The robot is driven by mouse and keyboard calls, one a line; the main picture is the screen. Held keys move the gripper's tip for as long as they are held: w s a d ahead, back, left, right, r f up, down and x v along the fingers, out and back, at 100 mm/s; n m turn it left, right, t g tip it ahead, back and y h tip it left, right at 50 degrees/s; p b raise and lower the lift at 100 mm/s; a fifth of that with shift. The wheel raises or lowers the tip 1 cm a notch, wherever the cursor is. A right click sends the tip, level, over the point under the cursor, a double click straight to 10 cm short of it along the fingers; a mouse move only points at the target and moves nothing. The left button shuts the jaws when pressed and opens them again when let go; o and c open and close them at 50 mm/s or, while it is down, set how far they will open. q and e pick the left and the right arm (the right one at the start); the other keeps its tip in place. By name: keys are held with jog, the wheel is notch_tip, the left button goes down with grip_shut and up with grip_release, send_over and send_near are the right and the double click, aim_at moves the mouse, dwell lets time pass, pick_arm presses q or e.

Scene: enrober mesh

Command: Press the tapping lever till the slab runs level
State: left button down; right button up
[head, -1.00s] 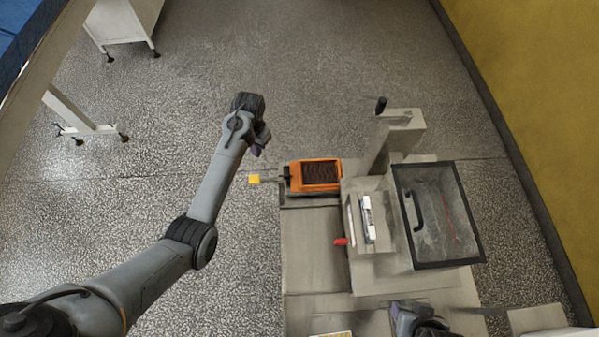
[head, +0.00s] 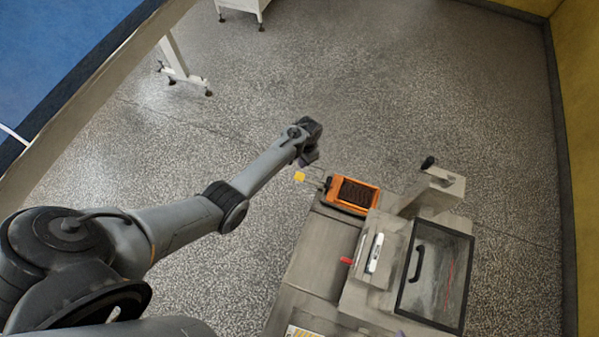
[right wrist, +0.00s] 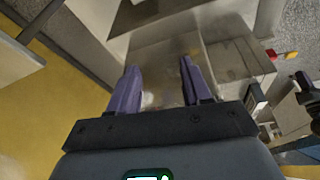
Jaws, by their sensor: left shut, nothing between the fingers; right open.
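A yellow tab (head: 299,177) on a thin rod sticks out to the left of an orange frame; it looks like the tapping lever. The orange frame (head: 374,199) holds a dark, ridged slab (head: 356,193); I cannot tell whether the slab is level. My left gripper (head: 309,158) is shut and empty. In the head view it appears just beyond the yellow tab, with a small gap between them. My right gripper (right wrist: 157,88) is open with nothing between its purple fingers. In the head view only a sliver of purple shows at the bottom edge.
The grey machine has a red handle (head: 346,261), a white strip (head: 375,253) and a clear, dark-framed cover (head: 437,275). A post with a black knob (head: 428,162) stands behind. Open speckled floor (head: 200,130) lies left. A yellow wall (head: 581,120) is at right.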

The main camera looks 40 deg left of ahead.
aim_at(300, 175)
dwell(0.4)
pick_arm(q)
jog(key=shift+f, duration=0.2)
jog(key=f+b, duration=0.6)
jog(key=b, duration=0.1)
jog(key=shift+s+f, duration=0.25)
jog(key=shift+s, duration=0.15)
